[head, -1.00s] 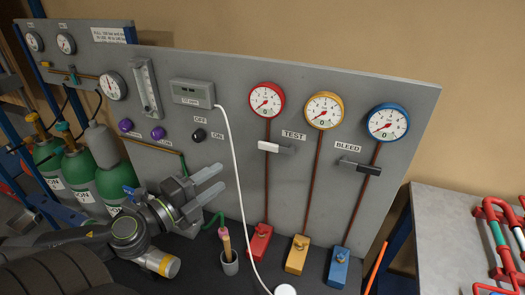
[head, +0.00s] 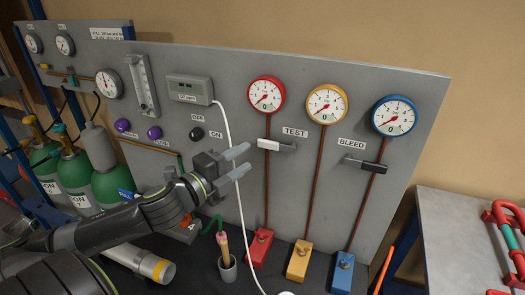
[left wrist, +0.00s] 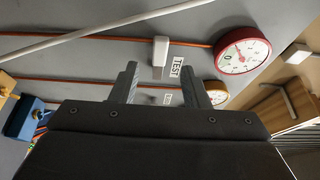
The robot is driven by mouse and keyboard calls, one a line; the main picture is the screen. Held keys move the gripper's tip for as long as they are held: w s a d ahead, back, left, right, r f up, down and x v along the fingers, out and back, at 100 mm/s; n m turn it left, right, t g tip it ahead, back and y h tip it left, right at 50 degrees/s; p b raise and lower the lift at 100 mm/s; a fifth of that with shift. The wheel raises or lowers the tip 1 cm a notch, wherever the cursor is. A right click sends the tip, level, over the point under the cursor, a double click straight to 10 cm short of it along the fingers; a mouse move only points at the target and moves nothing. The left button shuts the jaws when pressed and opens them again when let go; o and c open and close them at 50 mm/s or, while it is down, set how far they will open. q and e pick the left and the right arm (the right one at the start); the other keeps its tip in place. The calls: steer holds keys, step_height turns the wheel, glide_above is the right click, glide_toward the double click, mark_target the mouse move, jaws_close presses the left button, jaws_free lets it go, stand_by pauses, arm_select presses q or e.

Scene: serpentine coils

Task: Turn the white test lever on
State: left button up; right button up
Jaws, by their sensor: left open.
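The white test lever (head: 276,145) lies roughly horizontal on the grey panel (head: 225,250), across the thin pipe under the red gauge and below the TEST label. It also shows in the left wrist view (left wrist: 160,52), ahead of my fingers. My left gripper (head: 248,161) is open and empty, with its fingertips left of the lever and slightly lower. In the left wrist view the two fingers (left wrist: 158,70) stand apart, with the lever's end showing between their tips. I cannot tell whether they touch it. My right gripper is not in view.
A black-ended lever (head: 365,164) by the BLEED label sits to the right. A white hose (head: 232,135) hangs from the grey display box (head: 190,89), close by my fingers. Red (head: 266,92), yellow (head: 327,104) and blue (head: 394,116) gauges are above. A cup (head: 227,268) stands below.

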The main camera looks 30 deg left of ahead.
mark_target(265, 146)
arm_select(q)
steer(key=shift+w+d, duration=0.2)
steer(key=shift+w, duration=1)
steer(key=shift+w+d, duration=0.2)
steer(key=shift+w, duration=1)
steer(key=shift+w+d, duration=0.2)
steer(key=shift+w, duration=1)
steer(key=shift+c, duration=0.3)
jaws_close()
